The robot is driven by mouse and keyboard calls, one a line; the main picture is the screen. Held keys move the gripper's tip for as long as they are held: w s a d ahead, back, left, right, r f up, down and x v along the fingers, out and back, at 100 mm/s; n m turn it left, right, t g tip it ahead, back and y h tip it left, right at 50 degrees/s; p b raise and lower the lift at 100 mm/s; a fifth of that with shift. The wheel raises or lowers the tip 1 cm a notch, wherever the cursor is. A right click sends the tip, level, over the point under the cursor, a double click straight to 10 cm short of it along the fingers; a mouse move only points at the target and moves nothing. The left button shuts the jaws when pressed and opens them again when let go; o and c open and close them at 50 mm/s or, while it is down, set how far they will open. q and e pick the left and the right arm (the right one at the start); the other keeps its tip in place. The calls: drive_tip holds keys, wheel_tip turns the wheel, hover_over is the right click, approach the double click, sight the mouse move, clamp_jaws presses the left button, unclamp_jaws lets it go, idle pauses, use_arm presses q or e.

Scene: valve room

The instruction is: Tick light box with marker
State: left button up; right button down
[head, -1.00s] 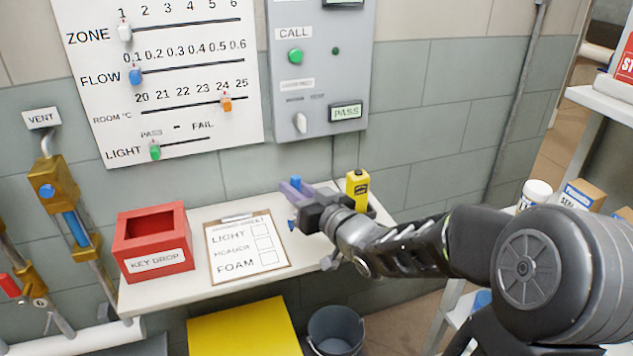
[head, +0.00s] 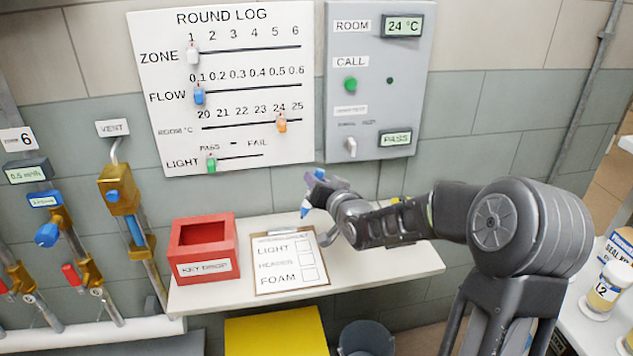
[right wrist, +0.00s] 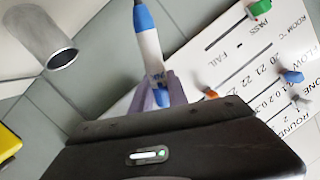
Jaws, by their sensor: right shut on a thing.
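The checklist clipboard (head: 284,283) lies on the white shelf, with rows LIGHT, a middle row hard to read, and FOAM. The light box (head: 302,246) is the top square and looks empty. My right gripper (head: 312,189) is above the shelf, just behind and right of the clipboard's top. It is shut on the blue and white marker (head: 305,209), whose blue end points down toward the shelf, clear of the paper. In the right wrist view the marker (right wrist: 149,45) stands between the purple fingers. My left gripper is not in view.
A red key drop box (head: 204,276) stands left of the clipboard. The round log board (head: 235,130) and grey call panel (head: 372,100) are on the wall behind. A yellow object (head: 277,332) and a bucket (head: 366,338) are below the shelf.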

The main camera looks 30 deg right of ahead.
drive_tip(key=shift+f, duration=0.1)
wheel_tip(320, 180, down, 8)
drive_tip(key=b, duration=0.3)
drive_tip(key=shift+r+b, duration=0.2)
drive_tip(key=shift+b, duration=0.15)
drive_tip(key=shift+f+b, duration=0.7)
drive_tip(key=shift+b, duration=0.05)
idle(1.2)
drive_tip(key=shift+s+d, duration=0.15)
drive_tip(key=shift+s+d+b, duration=0.1)
drive_tip(key=shift+s+b, duration=0.2)
drive_tip(key=shift+s, duration=0.05)
idle(0.4)
drive_tip(key=shift+w+f, duration=0.1)
drive_tip(key=shift+w+a+b, duration=0.25)
drive_tip(key=shift+w+b, duration=0.05)
drive_tip(key=shift+w, duration=0.2)
drive_tip(key=shift+w+a+b, duration=0.2)
drive_tip(key=shift+w+b, duration=0.05)
drive_tip(key=shift+w, duration=0.2)
